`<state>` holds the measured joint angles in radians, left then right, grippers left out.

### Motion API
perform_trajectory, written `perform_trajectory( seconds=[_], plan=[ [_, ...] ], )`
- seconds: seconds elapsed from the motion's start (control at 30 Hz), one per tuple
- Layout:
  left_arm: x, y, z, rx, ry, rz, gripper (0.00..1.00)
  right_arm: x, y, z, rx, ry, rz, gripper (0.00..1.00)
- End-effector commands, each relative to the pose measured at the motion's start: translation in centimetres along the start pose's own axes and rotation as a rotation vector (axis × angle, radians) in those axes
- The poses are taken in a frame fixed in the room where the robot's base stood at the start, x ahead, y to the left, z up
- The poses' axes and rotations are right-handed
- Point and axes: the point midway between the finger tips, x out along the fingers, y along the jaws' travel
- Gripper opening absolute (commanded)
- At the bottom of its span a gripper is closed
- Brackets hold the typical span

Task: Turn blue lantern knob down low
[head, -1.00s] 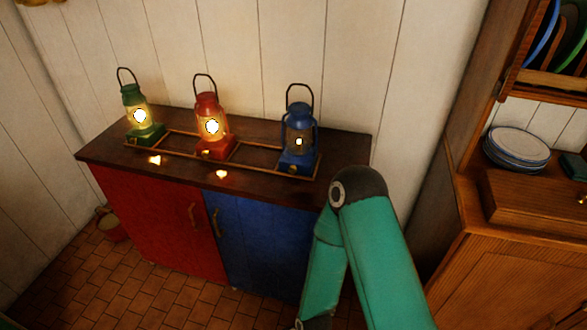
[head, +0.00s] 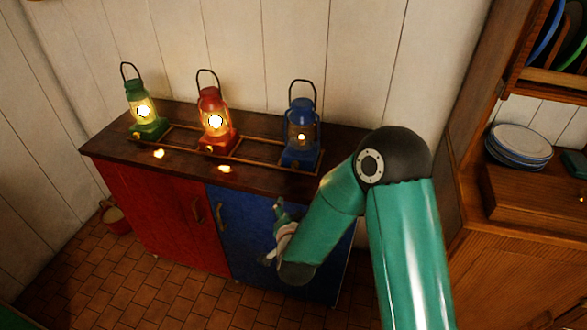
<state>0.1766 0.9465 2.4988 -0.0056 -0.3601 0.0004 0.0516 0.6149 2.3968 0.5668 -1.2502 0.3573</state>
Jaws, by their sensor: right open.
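The blue lantern (head: 301,131) stands upright in the rack at the right end of the dark sideboard top. A small orange flame shows behind its glass, much dimmer than the flames of the other two lanterns. Its knob is too small and dark to make out clearly. My right gripper (head: 271,236) is open and empty, in front of the blue cabinet door, below and to the left of the blue lantern and apart from it. My forearm partly hides its fingers. My left gripper is not in view.
A red lantern (head: 214,123) and a green lantern (head: 143,111) burn brightly in the same wooden rack (head: 252,161). The sideboard top (head: 180,175) has a bare front strip. Door handles (head: 221,215) stick out. A hutch with plates (head: 519,144) stands at right.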

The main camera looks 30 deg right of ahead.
Motion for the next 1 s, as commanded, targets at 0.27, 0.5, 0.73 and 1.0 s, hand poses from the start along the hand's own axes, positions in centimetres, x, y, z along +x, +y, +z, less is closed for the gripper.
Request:
perform_trajectory(
  seconds=[0.27,0.5,0.73,1.0],
  plan=[
    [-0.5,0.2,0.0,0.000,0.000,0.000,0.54,0.9,-1.2,-4.4,0.083,0.148,-0.010,0.54],
    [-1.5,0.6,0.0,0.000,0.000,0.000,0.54,5.2,-1.2,-5.0,0.080,0.146,-0.008,0.54],
    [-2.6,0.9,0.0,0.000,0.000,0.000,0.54,10.2,-1.3,-5.7,0.080,0.145,-0.010,0.54],
    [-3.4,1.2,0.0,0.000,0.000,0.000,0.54,14.6,-1.3,-6.2,0.079,0.143,-0.012,0.54]
  ],
)
